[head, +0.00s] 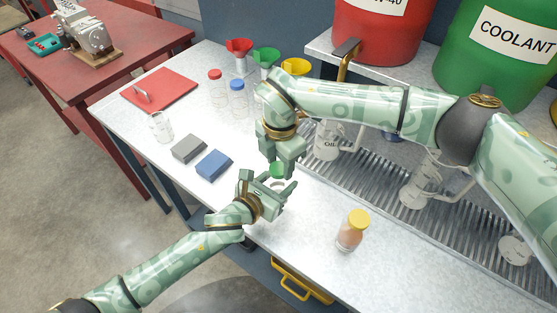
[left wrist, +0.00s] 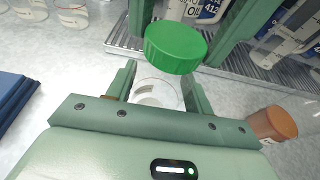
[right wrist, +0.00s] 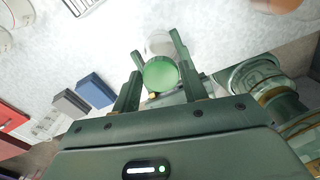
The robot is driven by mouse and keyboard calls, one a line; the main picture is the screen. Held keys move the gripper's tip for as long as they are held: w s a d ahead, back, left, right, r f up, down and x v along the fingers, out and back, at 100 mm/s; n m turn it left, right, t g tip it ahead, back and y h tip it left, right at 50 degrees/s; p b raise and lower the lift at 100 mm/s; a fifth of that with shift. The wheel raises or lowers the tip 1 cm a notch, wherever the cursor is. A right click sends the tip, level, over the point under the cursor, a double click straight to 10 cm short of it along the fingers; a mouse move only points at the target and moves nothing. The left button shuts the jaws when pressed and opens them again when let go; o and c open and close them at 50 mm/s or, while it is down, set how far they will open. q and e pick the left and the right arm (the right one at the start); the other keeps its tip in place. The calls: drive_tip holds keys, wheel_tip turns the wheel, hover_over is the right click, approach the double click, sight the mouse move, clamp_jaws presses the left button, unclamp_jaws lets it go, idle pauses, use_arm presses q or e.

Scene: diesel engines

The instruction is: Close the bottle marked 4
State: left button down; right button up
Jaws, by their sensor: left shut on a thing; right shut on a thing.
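A clear open bottle (head: 279,186) is between the fingers of my left gripper (head: 272,186), which is shut on it. The bottle's open rim shows in the left wrist view (left wrist: 156,92); no number on it is readable. A green cap (left wrist: 175,48) is between the fingers of my right gripper (head: 283,158), which is shut on it. The cap is above the bottle and apart from it, a little off to the side in the left wrist view. The cap also shows in the right wrist view (right wrist: 161,75), with a clear round shape (right wrist: 159,43) beyond it.
A yellow-capped bottle (head: 352,231) stands right of the grippers. Red-capped (head: 217,90) and blue-capped (head: 238,98) bottles stand behind. A grey block (head: 188,149), a blue block (head: 214,165) and a clear jar (head: 161,127) are left. Jugs stand on the drain grate (head: 377,190).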

drive_tip(key=m, duration=0.6)
drive_tip(key=shift+m, duration=0.3)
drive_tip(key=m, duration=0.3)
drive_tip(key=shift+s, duration=0.1)
use_arm(q)
drive_tip(key=shift+f, duration=0.1)
use_arm(e)
drive_tip(key=m, duration=0.5)
drive_tip(key=shift+s, duration=0.1)
drive_tip(key=m, duration=0.3)
drive_tip(key=shift+m, duration=0.4)
drive_tip(key=o, duration=0.9)
drive_tip(key=shift+o, duration=0.2)
